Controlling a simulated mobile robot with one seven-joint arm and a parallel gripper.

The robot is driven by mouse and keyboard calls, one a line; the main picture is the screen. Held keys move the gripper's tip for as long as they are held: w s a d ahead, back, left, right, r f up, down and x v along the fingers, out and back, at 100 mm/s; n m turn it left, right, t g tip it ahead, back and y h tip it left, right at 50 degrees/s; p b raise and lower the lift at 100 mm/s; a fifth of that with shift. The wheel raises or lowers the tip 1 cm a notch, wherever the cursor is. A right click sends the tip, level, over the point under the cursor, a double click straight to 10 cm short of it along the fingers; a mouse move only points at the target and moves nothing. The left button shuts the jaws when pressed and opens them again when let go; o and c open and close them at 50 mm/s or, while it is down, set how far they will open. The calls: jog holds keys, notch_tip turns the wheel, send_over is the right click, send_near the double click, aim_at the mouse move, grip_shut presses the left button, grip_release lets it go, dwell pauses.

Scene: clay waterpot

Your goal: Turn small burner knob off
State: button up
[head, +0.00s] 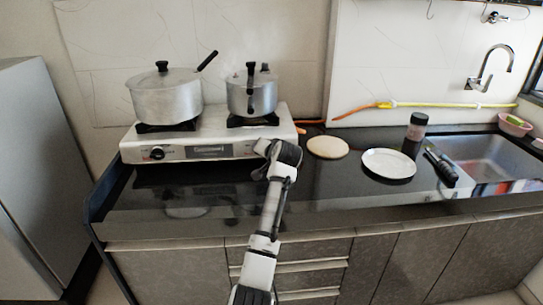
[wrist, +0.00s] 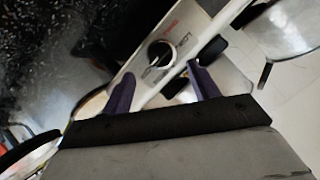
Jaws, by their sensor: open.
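The white two-burner stove (head: 228,148) stands on the black counter. Its left knob (head: 156,154) is black and shows on the front panel. The right end of the panel is hidden behind my arm in the head view. In the wrist view a dark round knob (wrist: 161,53) with a pale ring sits on the white panel (wrist: 148,73). My gripper (wrist: 160,78) is open, with one purple finger on each side of the knob's line. The knob appears just beyond the fingertips; I cannot tell whether they touch it. My gripper (head: 262,149) is at the stove's front right in the head view.
A large lidded pot (head: 165,97) sits on the left burner and a smaller pressure cooker (head: 252,97) on the right one. A round flat board (head: 327,147), a white plate (head: 389,163) and a dark jar (head: 415,134) stand to the right, before the sink (head: 488,158).

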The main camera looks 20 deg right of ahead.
jog(key=b+v, duration=0.1)
jog(key=v, duration=0.6)
jog(key=shift+a, duration=0.1)
